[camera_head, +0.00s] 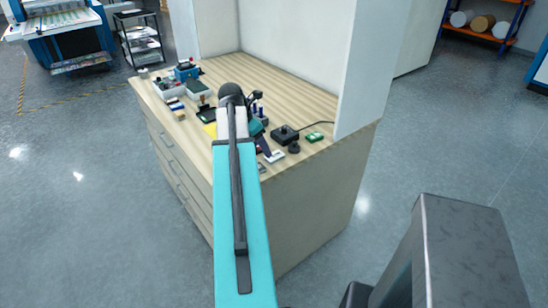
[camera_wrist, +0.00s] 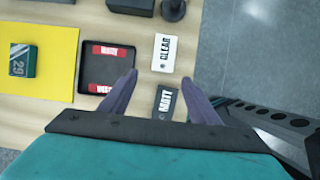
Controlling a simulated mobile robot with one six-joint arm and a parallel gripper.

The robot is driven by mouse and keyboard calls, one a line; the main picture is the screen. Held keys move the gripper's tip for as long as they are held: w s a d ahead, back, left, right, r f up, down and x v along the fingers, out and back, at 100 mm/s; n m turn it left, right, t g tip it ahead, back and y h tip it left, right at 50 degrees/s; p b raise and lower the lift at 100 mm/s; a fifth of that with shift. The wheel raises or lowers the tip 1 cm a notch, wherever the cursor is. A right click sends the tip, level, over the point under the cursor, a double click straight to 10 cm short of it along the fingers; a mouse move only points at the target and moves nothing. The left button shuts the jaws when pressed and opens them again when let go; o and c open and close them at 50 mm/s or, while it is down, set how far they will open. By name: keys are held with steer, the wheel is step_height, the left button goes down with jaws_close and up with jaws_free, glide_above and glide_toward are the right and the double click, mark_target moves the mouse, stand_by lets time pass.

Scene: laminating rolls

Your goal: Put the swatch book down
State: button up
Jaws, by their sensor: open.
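A dark swatch book marked MATT (camera_wrist: 166,103) lies between the spread fingers of my gripper (camera_wrist: 159,77) in the wrist view. It appears to rest flat on the wooden worktop, and its near end is partly cut off by my gripper. Both fingers stand apart from its sides, so my gripper is open. A white swatch book marked CLEAR (camera_wrist: 165,53) lies just beyond the fingertips; it also shows in the head view (camera_head: 274,156) near the worktop's front edge. My arm hides part of the worktop in the head view.
A black tray with red labels (camera_wrist: 108,46) lies left of the fingers. A black device (camera_head: 284,135) and a green item (camera_head: 314,137) stand nearby. The worktop edge is close on the right.

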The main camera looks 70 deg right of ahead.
mark_target(266, 163)
steer(key=shift+s+d+f, duration=0.1)
steer(key=shift+d+f, duration=0.05)
steer(key=shift+f, duration=0.25)
steer(key=shift+p+x, duration=0.75)
steer(key=shift+x, duration=1.85)
steer(key=shift+s, duration=0.15)
steer(key=c, duration=1.2)
steer(key=shift+c, duration=0.2)
steer(key=shift+r, duration=0.2)
